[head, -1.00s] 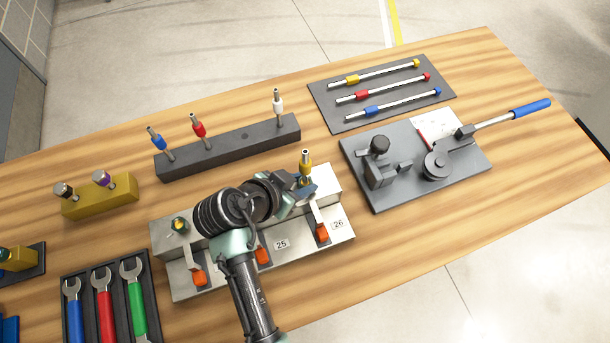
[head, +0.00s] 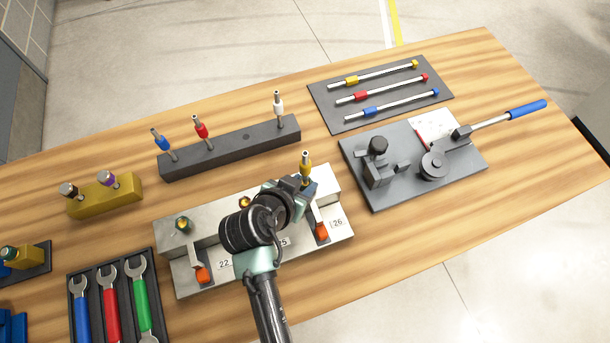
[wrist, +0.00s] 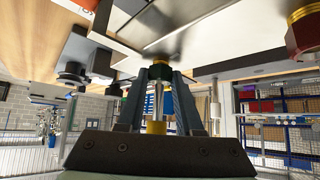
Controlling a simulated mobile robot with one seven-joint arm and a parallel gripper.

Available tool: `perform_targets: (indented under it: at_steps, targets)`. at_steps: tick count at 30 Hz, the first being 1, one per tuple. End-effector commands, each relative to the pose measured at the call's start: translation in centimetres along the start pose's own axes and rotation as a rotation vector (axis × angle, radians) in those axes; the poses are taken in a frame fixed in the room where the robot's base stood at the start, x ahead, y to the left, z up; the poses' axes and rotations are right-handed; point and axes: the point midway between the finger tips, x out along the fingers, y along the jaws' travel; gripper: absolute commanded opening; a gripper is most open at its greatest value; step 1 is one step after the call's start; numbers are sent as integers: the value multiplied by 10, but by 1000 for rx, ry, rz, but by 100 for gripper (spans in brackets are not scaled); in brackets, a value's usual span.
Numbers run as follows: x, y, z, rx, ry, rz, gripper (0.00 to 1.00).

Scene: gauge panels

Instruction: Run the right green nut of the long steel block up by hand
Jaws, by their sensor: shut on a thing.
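The long steel block (head: 328,180) lies across the middle of the table. At its right end a steel tube with a yellow collar (head: 305,166) stands up. My gripper (head: 303,184) is at the base of that tube. In the wrist view my gripper (wrist: 160,82) has its fingers on either side of the tube, shut on the dark green nut (wrist: 160,71) next to the block face. The nut is hidden by my fingers in the head view. A gold fitting (head: 244,202) shows at the middle, partly behind my arm.
Orange-tipped levers (head: 202,274) line the block's front. A dark rail (head: 235,146) with three collared tubes stands behind. A grey plate with a blue-handled bender (head: 415,170) is to the right. A wrench tray (head: 112,300) is front left. Bare wood lies front right.

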Motion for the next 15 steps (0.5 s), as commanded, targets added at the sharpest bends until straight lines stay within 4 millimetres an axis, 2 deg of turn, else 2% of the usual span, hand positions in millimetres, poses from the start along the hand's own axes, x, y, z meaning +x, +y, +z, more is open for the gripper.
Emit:
perform_targets:
  at_steps: [15]
  targets:
    - [0,1,1,-58,-3,-55,0]
